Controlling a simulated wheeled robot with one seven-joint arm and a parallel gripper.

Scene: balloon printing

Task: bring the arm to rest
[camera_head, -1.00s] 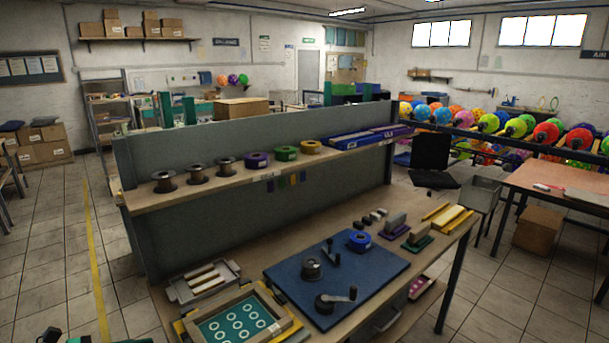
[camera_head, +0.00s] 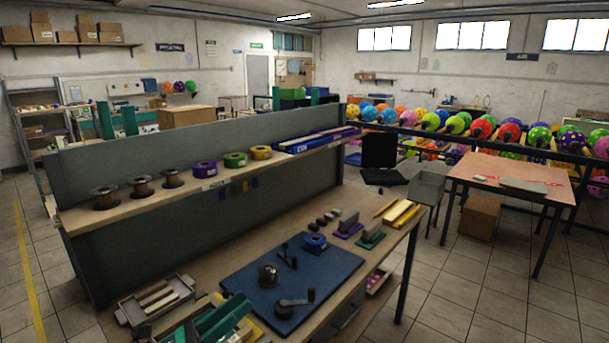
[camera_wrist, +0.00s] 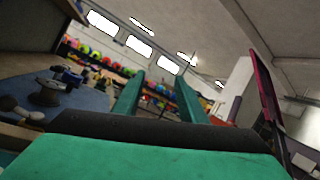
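My gripper (camera_head: 225,315) shows in the head view at the bottom, left of centre, as green parts above the bench's front left part. It covers most of the framed green screen there. In the wrist view my gripper (camera_wrist: 160,85) has its two green fingers apart, with nothing between them. The fingers point toward the far wall with its windows. The rest of my arm is not clearly in view.
A grey tray (camera_head: 155,300) lies beside my gripper. A shelf (camera_head: 130,205) holds spools. Open floor (camera_head: 455,290) lies at right, before a table (camera_head: 510,180).

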